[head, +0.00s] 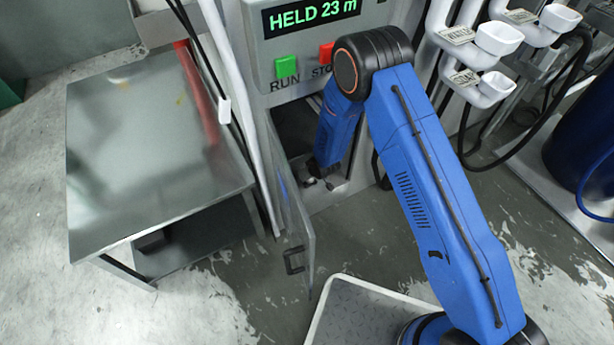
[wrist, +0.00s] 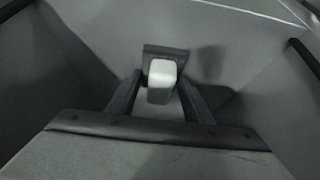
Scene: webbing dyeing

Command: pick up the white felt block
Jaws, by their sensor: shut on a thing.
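The white felt block (wrist: 162,73) shows in the middle of the wrist view, a small pale block with a rounded top. My gripper (wrist: 160,90) has its two dark fingers on either side of the block and is shut on it. A dark grey piece stands right around or behind the block; I cannot tell how they join. In the head view my gripper (head: 325,180) is low inside the open cabinet under the control panel, mostly hidden by my blue arm. The block cannot be made out there.
The cabinet door (head: 295,215) stands open on the left, close to my arm. A steel table (head: 150,150) is at the left. The panel (head: 310,55) above has a green RUN button (head: 287,67), a red stop button (head: 327,52) and a display reading HELD 23 m. White funnels (head: 497,40) are at the right.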

